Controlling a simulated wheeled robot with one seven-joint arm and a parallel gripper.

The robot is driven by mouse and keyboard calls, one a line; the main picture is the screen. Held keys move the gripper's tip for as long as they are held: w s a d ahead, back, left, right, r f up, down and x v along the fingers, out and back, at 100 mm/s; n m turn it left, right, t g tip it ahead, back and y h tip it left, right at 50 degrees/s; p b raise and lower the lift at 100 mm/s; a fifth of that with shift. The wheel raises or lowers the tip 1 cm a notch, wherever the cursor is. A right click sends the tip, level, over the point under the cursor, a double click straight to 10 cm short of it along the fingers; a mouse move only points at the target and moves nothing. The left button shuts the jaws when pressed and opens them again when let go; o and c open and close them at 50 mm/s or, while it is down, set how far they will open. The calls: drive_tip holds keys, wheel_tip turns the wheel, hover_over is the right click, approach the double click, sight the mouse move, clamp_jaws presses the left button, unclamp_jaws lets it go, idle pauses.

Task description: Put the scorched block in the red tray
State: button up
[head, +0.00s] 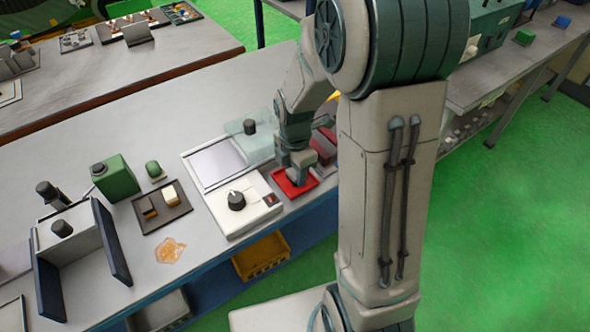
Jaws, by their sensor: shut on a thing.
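The red tray (309,185) sits near the front edge of the bench, right of the white box with a black knob. My gripper (297,178) points down over the red tray, its fingertips low inside the tray's outline. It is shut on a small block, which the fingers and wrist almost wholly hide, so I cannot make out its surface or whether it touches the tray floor. No scorched block can be clearly picked out elsewhere in the head view.
The white knob box (254,212) stands close left of the red tray. A dark tray (178,210) holds small blocks, with a green box (115,178) behind it. Red items (323,146) lie behind the gripper. An amber patch (170,251) lies on the bench.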

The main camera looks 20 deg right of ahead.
sight(295, 172)
drive_tip(key=shift+f, duration=0.15)
drive_tip(key=o, duration=0.7)
wheel_tip(295, 172, up, 11)
drive_tip(key=shift+s+r+m+t, duration=0.6)
drive_tip(key=shift+s+m, duration=1.75)
drive_tip(key=shift+m, duration=1.3)
drive_tip(key=shift+s+r+m+t, duration=0.4)
drive_tip(key=shift+s+r+m, duration=0.35)
drive_tip(key=shift+s+m, duration=2.25)
drive_tip(key=shift+s+r+m+t, duration=0.6)
drive_tip(key=shift+s+m, duration=1.1)
drive_tip(key=shift+m, duration=2.55)
drive_tip(key=shift+c, duration=0.3)
